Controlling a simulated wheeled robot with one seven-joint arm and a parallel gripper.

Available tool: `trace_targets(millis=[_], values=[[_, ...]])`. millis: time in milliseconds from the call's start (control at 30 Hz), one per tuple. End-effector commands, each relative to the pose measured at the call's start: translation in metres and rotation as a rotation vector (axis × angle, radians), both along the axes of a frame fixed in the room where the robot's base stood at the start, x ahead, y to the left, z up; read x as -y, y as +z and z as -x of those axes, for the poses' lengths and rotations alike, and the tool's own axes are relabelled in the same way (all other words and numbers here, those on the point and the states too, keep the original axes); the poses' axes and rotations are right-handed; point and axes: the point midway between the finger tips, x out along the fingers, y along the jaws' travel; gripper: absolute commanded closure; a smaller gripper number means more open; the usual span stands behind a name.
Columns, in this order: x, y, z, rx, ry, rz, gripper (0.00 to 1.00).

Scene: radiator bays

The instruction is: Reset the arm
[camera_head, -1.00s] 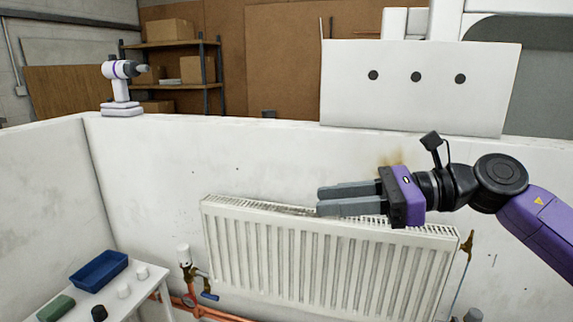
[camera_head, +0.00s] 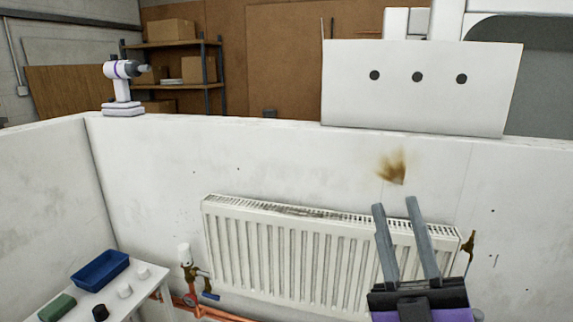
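My gripper (camera_head: 395,201) is at the lower right of the head view. Its two long grey fingers point up and away, in front of the right part of the white radiator (camera_head: 320,255). The fingers are apart with nothing between them. The purple and black gripper body is at the bottom edge. The rest of my arm is out of the picture. The radiator hangs on the white wall (camera_head: 270,165).
A white bench (camera_head: 150,275) at the lower left holds a blue tray (camera_head: 100,268), a green block (camera_head: 57,307) and small caps. A valve (camera_head: 188,270) joins copper pipes left of the radiator. A drill (camera_head: 122,88) stands on the wall's top. A brown stain (camera_head: 392,166) marks the wall.

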Motion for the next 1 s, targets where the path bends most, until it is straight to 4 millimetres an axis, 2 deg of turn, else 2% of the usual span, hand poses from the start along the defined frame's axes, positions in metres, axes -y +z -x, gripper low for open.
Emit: trace_targets(millis=[33,267,467,700,900,1000], values=[[0.006,-0.017,0.007,-0.057,0.02,-0.069,0.72],[0.032,-0.09,0.039,-0.299,0.091,-0.348,0.72],[0.046,-0.156,0.082,-0.501,0.12,-0.541,0.72],[0.056,-0.224,0.149,-0.741,0.111,-0.693,0.72],[0.062,-0.266,0.213,-0.938,0.069,-0.733,0.72],[0.065,-0.28,0.246,-1.031,0.046,-0.722,0.72]])
